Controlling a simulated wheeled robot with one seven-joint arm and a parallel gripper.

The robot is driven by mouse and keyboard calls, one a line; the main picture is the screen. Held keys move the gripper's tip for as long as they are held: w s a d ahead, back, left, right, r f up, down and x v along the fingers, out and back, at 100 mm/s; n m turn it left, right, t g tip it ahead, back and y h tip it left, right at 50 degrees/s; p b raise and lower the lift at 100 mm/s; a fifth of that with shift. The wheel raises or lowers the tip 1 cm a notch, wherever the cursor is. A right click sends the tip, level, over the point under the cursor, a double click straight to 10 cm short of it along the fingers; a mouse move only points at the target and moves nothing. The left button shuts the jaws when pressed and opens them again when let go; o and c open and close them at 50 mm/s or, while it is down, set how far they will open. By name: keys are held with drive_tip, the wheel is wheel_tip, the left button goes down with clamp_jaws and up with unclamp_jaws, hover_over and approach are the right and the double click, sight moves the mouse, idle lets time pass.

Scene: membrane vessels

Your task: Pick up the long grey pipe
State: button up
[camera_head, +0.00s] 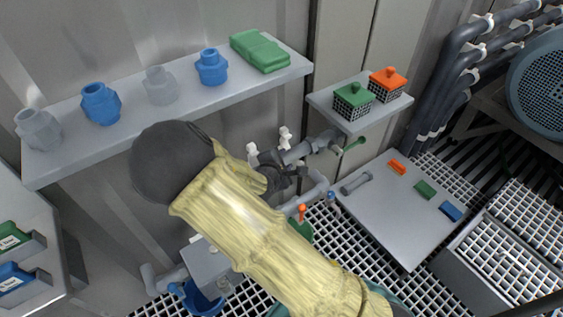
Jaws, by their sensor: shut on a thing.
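The long grey pipe (298,153) is in front of the wall, below the shelf, beside two white clips (285,138). It slants up to the right, and its right end is close to a grey fitting. My dark gripper (287,175) is shut at the pipe's left part. My own yellow-sleeved arm hides part of the gripper and the pipe's left end. I cannot tell whether the pipe still touches the clips.
A wall shelf (180,111) holds blue and grey fittings and a green pack (259,50). A small shelf (362,122) bears green-lidded (353,98) and orange-lidded (387,83) baskets. The grey table (400,225) holds orange, green and blue blocks. Thick pipes stand at right.

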wheel_tip(320, 180, up, 9)
drive_tip(key=p, duration=0.4)
drive_tip(key=shift+a+f, duration=0.1)
drive_tip(key=shift+f, duration=0.05)
drive_tip(key=shift+f, duration=0.1)
idle(0.4)
